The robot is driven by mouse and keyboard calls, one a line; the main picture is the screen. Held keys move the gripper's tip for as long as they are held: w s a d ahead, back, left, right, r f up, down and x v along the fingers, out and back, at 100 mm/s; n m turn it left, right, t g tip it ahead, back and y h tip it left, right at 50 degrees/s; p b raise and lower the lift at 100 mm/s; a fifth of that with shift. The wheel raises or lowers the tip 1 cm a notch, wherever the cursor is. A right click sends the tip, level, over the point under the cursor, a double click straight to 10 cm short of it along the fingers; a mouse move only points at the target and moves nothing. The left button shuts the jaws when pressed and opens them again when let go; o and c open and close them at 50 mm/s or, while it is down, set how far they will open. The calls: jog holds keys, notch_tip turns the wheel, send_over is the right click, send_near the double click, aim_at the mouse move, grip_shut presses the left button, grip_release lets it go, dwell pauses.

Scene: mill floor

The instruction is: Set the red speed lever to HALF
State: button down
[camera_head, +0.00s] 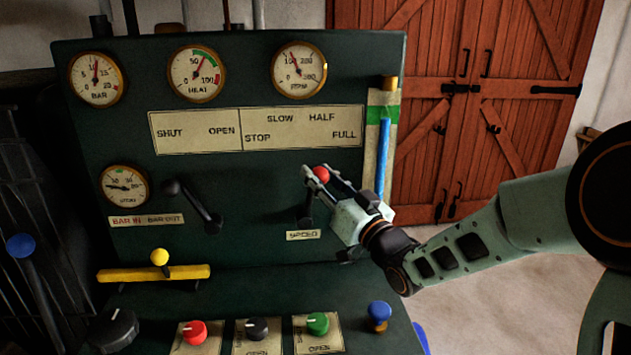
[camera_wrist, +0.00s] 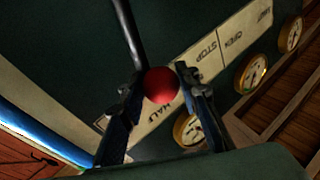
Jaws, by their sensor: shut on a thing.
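The red knob (camera_head: 321,174) of the speed lever sits between the fingertips of my gripper (camera_head: 319,177). My gripper is shut on it, one finger on each side. In the wrist view the red knob (camera_wrist: 161,86) shows between the fingers (camera_wrist: 160,88). The lever's dark rod (camera_wrist: 128,35) runs from it to the top edge. In the head view the lever stands nearly upright above the SPEED label (camera_head: 303,235), with its lower part dark and partly hidden. On the label plate (camera_head: 255,130), STOP, SLOW, HALF and FULL run left to right; the knob appears below HALF.
A dark lever (camera_head: 195,205) stands left of the speed lever. A blue tube gauge (camera_head: 383,150) stands close to the right of my gripper. Knobs, including a red one (camera_head: 194,332) and a green one (camera_head: 317,323), line the lower desk. Red wooden doors (camera_head: 465,110) stand behind.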

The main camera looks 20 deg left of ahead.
jog(key=c, duration=1.5)
grip_release()
jog(key=shift+o, duration=0.2)
jog(key=v, duration=1.2)
